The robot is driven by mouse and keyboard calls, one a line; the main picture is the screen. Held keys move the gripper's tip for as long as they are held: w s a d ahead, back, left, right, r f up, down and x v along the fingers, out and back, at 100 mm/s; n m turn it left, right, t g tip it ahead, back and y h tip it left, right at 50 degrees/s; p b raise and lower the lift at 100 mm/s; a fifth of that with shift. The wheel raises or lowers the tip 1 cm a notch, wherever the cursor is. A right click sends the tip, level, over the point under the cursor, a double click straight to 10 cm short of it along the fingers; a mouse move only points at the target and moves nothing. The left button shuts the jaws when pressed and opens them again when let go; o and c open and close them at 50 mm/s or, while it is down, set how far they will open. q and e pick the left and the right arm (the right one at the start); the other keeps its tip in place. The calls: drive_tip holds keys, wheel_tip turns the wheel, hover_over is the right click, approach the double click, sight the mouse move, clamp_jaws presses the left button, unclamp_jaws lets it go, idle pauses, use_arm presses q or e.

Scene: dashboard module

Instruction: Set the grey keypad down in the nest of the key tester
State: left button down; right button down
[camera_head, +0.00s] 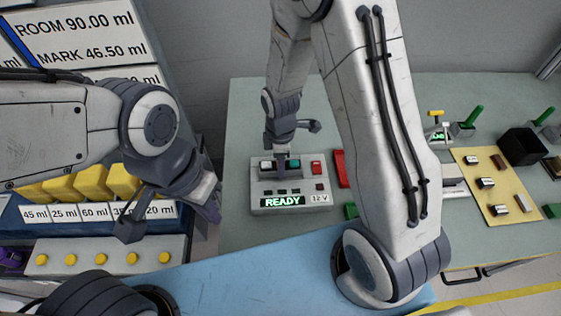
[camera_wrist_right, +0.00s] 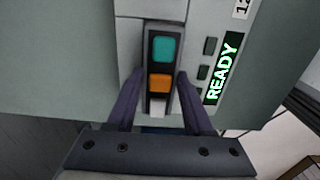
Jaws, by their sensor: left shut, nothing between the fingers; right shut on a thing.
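The key tester (camera_head: 262,196) is a pale box with a lit READY display on the bench; its display side also shows in the right wrist view (camera_wrist_right: 205,20). The grey keypad (camera_wrist_right: 152,101) has teal, orange and white keys in a row. My right gripper (camera_wrist_right: 160,112) is shut on it, one finger along each long side. In the head view the keypad's teal key (camera_head: 294,163) shows beside my right gripper (camera_head: 281,161), over the tester's back part. I cannot tell whether the keypad touches the nest floor. My left gripper (camera_head: 211,210) is shut and empty, left of the tester.
A red block (camera_head: 340,166) and a green block (camera_head: 350,210) lie right of the tester, partly behind my right arm. A yellow board (camera_head: 495,200) with small parts and a black bin (camera_head: 522,146) stand further right. Yellow bins (camera_head: 92,183) stand at the left.

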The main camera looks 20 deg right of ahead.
drive_tip(key=shift+f+b, duration=0.6)
drive_tip(key=shift+f, duration=0.3)
drive_tip(key=shift+c, duration=1)
unclamp_jaws()
drive_tip(key=shift+r, duration=0.1)
wheel_tip(320, 180, up, 10)
drive_tip(key=shift+r+b, duration=0.2)
drive_tip(key=shift+b, duration=0.3)
